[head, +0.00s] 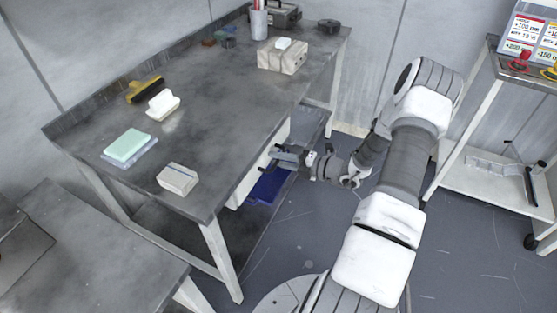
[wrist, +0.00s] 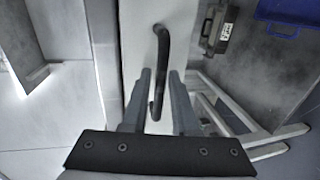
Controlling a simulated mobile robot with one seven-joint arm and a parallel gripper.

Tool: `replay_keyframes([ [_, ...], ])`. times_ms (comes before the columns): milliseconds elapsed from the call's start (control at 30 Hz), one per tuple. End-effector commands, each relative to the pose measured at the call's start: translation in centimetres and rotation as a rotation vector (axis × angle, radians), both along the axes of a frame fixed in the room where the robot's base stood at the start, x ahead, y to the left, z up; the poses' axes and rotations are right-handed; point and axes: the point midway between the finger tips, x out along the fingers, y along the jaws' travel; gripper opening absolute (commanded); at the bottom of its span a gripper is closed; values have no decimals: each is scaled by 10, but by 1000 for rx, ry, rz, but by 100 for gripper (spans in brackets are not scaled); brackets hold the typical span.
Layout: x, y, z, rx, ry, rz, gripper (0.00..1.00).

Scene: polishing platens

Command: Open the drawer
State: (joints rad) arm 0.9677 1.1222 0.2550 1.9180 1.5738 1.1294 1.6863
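The drawer has a white front (head: 248,178) under the right side of the grey workbench. In the wrist view the white drawer front (wrist: 133,45) runs up the middle, with a dark curved bar handle (wrist: 163,55) on it. My gripper (head: 283,156) is at the drawer front, below the bench edge. In the wrist view its two fingers (wrist: 161,100) are apart, one on each side of the handle's lower part, with gaps visible between them and the bar. Contact with the handle cannot be made out. The drawer's inside is hidden in both views.
The workbench (head: 225,95) carries a yellow-handled brush (head: 145,90), a green pad (head: 127,146), blocks and a cup. A blue bin (head: 268,187) sits below the drawer. A white-legged cart (head: 480,135) stands at right. Floor in front of the drawer is partly clear.

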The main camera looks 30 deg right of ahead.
Motion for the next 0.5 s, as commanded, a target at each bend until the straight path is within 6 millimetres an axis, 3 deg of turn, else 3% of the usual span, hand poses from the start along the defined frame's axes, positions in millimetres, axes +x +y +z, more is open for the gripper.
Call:
replay_keyframes([
  [100,0,0,0,0,0,0,27],
  [267,0,0,0,0,0,0,0],
  [500,0,0,0,1,-1,0,0],
])
